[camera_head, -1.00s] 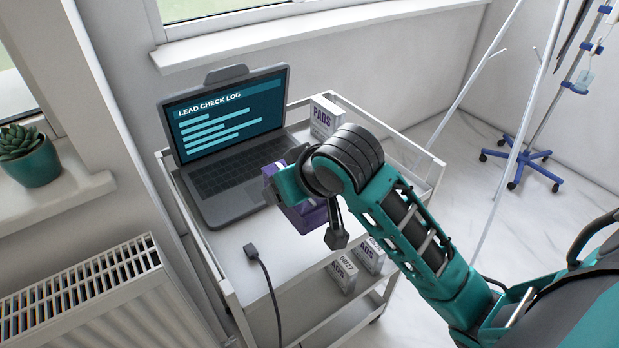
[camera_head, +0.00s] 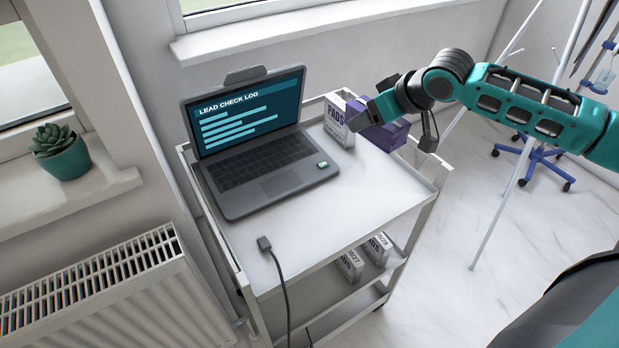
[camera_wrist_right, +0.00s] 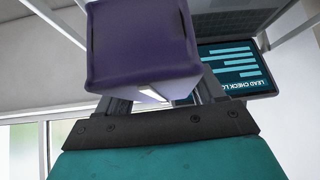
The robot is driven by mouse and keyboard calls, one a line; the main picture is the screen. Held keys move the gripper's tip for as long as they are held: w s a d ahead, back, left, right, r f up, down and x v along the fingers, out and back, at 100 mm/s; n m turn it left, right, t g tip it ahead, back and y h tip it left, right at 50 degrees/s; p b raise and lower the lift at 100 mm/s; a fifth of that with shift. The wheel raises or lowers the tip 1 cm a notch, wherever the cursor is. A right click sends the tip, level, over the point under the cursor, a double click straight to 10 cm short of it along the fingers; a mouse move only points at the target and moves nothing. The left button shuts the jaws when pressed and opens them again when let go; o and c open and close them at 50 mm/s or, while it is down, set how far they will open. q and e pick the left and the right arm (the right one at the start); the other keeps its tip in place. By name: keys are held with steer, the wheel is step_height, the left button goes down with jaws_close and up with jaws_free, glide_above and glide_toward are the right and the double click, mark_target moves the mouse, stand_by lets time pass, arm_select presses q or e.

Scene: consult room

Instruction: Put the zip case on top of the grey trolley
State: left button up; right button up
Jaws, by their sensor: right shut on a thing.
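The purple zip case (camera_head: 392,136) is held by my right gripper (camera_head: 376,110) at the back right of the trolley, next to a white PADS box. The case also fills the upper middle of the right wrist view (camera_wrist_right: 140,45), between the fingers (camera_wrist_right: 165,98). My right gripper is shut on it. The light grey trolley (camera_head: 345,200) stands below, with a laptop on its top. I cannot tell whether the case touches the trolley top or the box. My left gripper is not in view.
The laptop (camera_head: 262,165) takes the back left of the top, with a small green-screened item on its corner. The PADS box (camera_head: 338,120) stands behind. A cable (camera_head: 275,262) crosses the front edge. More boxes (camera_head: 376,248) sit on a lower shelf.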

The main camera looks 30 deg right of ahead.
steer(key=d+r, duration=0.4)
steer(key=d, duration=0.1)
steer(key=m+b, duration=0.1)
steer(key=b, duration=0.1)
glide_toward(370, 167)
steer(key=w, duration=0.2)
steer(key=w+a+r, duration=0.1)
steer(key=shift+h, duration=0.3)
step_height(370, 167, down, 4)
steer(key=shift+f+b, duration=0.2)
steer(key=shift+b, duration=0.15)
steer(key=shift+f, duration=0.3)
steer(key=o, duration=1.1)
